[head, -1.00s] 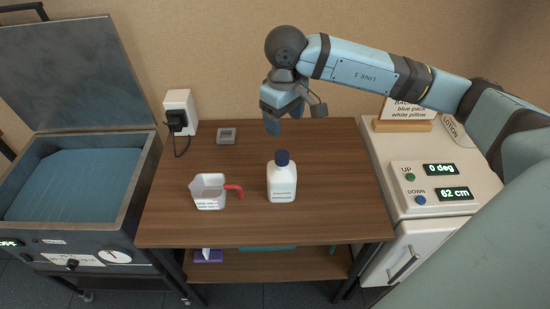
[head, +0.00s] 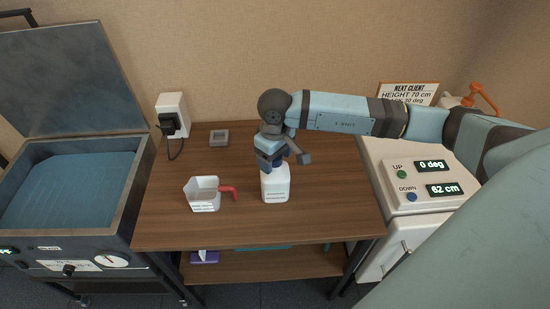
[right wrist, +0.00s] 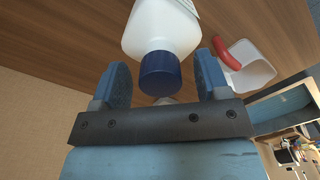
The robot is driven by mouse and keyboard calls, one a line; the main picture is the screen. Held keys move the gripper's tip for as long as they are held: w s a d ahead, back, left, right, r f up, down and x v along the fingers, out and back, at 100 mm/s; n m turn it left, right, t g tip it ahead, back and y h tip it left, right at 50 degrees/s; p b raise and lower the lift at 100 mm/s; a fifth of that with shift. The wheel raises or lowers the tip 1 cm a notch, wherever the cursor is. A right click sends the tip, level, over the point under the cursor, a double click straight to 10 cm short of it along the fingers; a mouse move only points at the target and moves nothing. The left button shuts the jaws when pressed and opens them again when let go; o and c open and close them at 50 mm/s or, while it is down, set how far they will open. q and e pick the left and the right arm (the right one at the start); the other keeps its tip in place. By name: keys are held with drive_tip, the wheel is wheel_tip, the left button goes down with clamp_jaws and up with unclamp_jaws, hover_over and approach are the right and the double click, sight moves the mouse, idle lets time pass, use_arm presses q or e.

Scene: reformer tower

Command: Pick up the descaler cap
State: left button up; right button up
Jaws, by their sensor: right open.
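The descaler cap (right wrist: 160,74) is dark blue and sits on the neck of the white descaler bottle (head: 275,186), which stands upright on the wooden table. My right gripper (right wrist: 160,82) is open, with one blue finger on each side of the cap in the right wrist view. Gaps show between the fingers and the cap. In the head view my right gripper (head: 276,161) is directly over the bottle top and hides most of the cap. My left gripper is not in view.
A white measuring cup (head: 202,194) with a red handle stands left of the bottle. A small grey device (head: 219,138) lies farther back. A control box (head: 428,183) is on the white cabinet at right. The table's front is clear.

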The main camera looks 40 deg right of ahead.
drive_tip(key=c, duration=1)
drive_tip(key=shift+r, duration=0.15)
